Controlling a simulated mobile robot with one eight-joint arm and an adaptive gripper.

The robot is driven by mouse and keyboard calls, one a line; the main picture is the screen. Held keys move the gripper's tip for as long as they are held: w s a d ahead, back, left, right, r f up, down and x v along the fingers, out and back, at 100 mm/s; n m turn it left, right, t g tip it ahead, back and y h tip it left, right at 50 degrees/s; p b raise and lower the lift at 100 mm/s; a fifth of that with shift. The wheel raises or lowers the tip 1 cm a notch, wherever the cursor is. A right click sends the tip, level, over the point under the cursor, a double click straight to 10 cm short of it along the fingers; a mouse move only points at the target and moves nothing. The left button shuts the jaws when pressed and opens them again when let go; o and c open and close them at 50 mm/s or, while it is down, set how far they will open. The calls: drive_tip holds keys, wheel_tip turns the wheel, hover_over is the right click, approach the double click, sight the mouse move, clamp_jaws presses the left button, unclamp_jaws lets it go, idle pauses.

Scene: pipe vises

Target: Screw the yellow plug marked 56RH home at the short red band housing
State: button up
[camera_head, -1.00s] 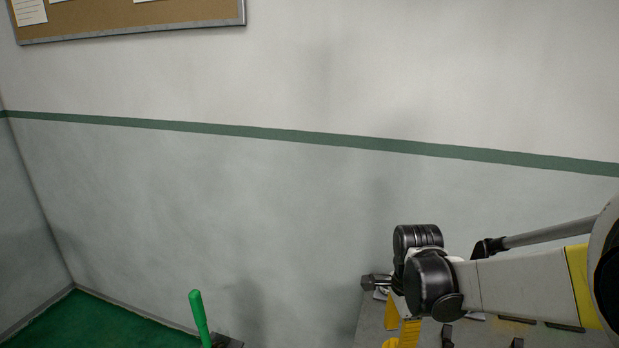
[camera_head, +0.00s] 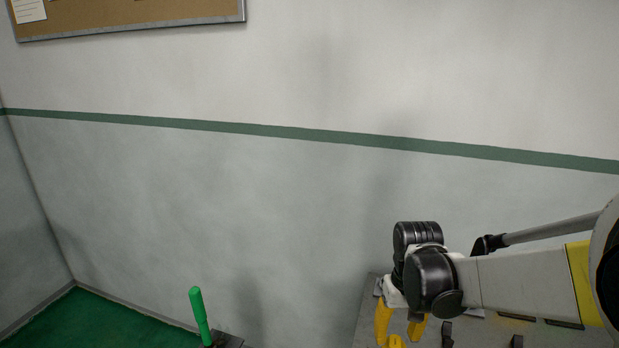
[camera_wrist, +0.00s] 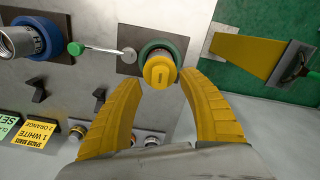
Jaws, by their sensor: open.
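My gripper (camera_wrist: 160,88) is open in the wrist view, its two curved yellow fingers spread apart. A yellow plug (camera_wrist: 158,72) with an oval mark on its end shows between and just beyond the fingertips. No 56RH marking is legible. In the head view my gripper (camera_head: 400,336) points down over the bench at lower right, with a yellow piece (camera_head: 396,342) low between its fingers. I cannot make out a red band housing for sure.
In the wrist view, a blue-banded housing (camera_wrist: 48,38) with a metal pipe end stands left. A green-knobbed lever (camera_wrist: 76,48) lies between the housings. Small fittings (camera_wrist: 78,130) and label cards (camera_wrist: 38,132) are lower left. The head view shows a green handle (camera_head: 200,315) left of the bench.

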sight(393, 341)
drive_tip(key=n, duration=1)
drive_tip(key=shift+f+b, duration=0.95)
drive_tip(key=shift+f, duration=0.25)
drive_tip(key=shift+r, duration=0.1)
clamp_jaws()
